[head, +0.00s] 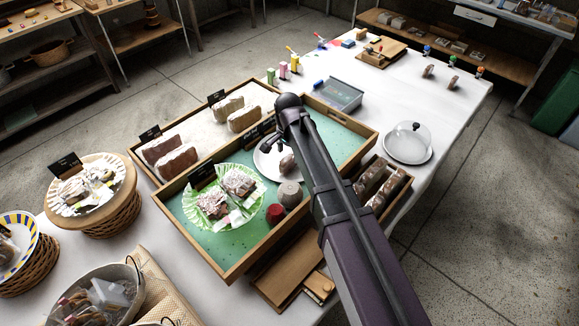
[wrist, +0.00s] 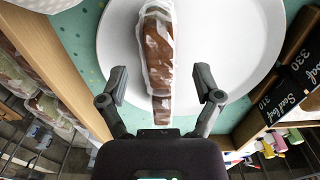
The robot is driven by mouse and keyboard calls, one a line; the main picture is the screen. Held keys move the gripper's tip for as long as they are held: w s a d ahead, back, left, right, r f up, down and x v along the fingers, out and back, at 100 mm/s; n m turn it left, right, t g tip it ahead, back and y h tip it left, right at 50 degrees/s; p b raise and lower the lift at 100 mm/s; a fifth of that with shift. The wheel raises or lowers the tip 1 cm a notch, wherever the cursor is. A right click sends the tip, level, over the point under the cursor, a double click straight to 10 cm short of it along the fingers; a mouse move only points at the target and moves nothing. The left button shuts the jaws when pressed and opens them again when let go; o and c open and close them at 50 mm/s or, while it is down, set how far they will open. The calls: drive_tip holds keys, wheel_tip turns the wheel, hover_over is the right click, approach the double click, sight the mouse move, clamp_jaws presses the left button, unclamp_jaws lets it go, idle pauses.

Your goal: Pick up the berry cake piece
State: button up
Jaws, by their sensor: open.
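In the wrist view a brown cake piece (wrist: 158,50) wrapped in clear, shiny film lies on a white plate (wrist: 225,45). I take it for the berry cake piece, but no label on it can be read. In the head view the piece (head: 288,165) shows on the white plate (head: 262,165), partly hidden by my arm. My gripper (wrist: 162,88) is open and empty, with one finger on each side of the piece's near end, apart from it. The gap in height cannot be told.
The plate stands in a green-lined wooden tray (head: 350,132). Wrapped pieces on green paper (head: 240,182), a red jar (head: 275,213) and a grey jar (head: 290,193) are close by. Black price signs (wrist: 300,75) stand beside the plate. A glass-domed plate (head: 408,145) is at right.

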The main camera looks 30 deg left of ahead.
sight(289, 156)
drive_tip(key=shift+f+b, duration=1.2)
drive_tip(key=shift+f, duration=0.3)
drive_tip(key=shift+c, duration=0.2)
drive_tip(key=c, duration=0.8)
